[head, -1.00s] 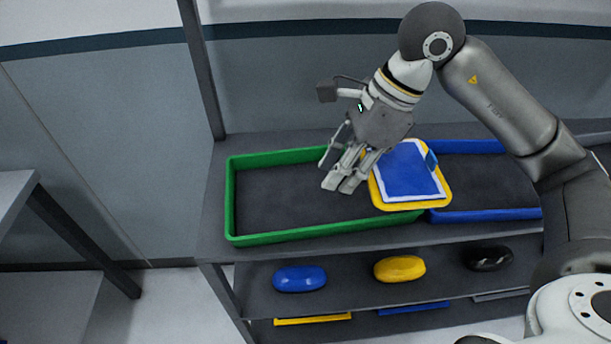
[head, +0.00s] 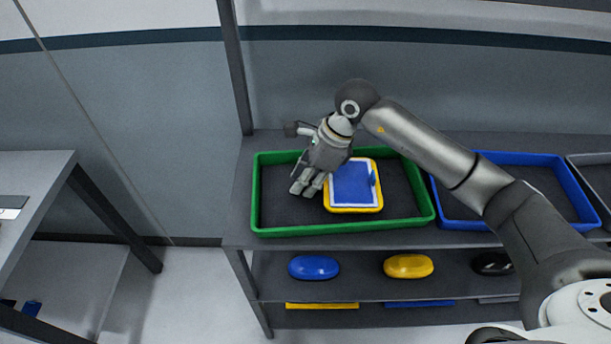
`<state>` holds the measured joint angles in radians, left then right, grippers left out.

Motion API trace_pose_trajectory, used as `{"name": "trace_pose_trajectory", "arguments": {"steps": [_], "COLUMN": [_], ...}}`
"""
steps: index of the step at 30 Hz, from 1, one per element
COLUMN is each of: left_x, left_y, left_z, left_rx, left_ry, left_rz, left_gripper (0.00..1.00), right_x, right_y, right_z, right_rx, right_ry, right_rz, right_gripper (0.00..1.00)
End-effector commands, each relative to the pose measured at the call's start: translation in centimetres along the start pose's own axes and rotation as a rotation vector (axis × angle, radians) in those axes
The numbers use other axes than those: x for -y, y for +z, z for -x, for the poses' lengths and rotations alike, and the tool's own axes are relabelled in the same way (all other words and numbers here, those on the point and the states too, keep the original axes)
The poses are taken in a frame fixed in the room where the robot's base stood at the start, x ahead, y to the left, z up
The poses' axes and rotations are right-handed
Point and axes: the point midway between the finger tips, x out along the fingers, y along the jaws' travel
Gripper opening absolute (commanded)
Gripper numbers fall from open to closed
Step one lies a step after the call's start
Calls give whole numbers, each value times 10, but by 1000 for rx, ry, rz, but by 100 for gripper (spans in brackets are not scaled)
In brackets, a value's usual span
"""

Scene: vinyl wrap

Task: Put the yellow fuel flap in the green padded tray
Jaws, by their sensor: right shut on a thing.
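The yellow fuel flap (head: 353,209) is a rounded yellow plate with a blue and white face and a small blue tab. In the head view it is over the right half of the green padded tray (head: 340,229), within its rim. I cannot tell whether it touches the tray floor. My right gripper (head: 306,189) is shut at the flap's left edge, inside the tray's outline. The fingertips' contact is partly hidden. My left gripper is not in view.
A blue-rimmed tray (head: 582,196) stands to the right, partly behind my right arm. A grey tray (head: 594,166) is at the far right. A lower shelf holds blue (head: 314,267), yellow (head: 408,266) and black (head: 492,263) rounded pieces. A grey table (head: 38,183) stands at left.

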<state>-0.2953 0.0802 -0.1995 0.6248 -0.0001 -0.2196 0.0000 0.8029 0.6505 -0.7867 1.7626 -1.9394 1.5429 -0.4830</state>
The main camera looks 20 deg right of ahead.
Motion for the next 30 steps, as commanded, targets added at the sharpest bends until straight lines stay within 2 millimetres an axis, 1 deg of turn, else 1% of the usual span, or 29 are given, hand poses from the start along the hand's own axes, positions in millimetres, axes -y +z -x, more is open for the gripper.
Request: {"name": "trace_pose_trajectory", "arguments": {"steps": [1, 2, 5, 11, 25, 26, 30], "left_x": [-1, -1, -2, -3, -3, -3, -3], "left_y": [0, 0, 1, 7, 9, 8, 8], "left_z": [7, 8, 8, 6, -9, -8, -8], "left_rx": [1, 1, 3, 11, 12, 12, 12], "left_ry": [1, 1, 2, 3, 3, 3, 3], "left_rz": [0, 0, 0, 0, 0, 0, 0], "left_gripper": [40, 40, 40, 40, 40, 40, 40], "right_x": [0, 0, 0, 0, -2, -2, -2], "right_y": [0, -1, -3, -4, -11, -11, -12], "right_z": [-2, -4, -9, -10, -25, -24, -24], "right_rx": [2, 2, 2, 1, -6, -6, -8], "right_ry": [1, 0, -1, -1, 5, 6, 7], "right_rz": [-2, -1, 1, 1, -2, -3, -4], "right_gripper": [0, 0, 0, 0, 0, 30, 48]}}
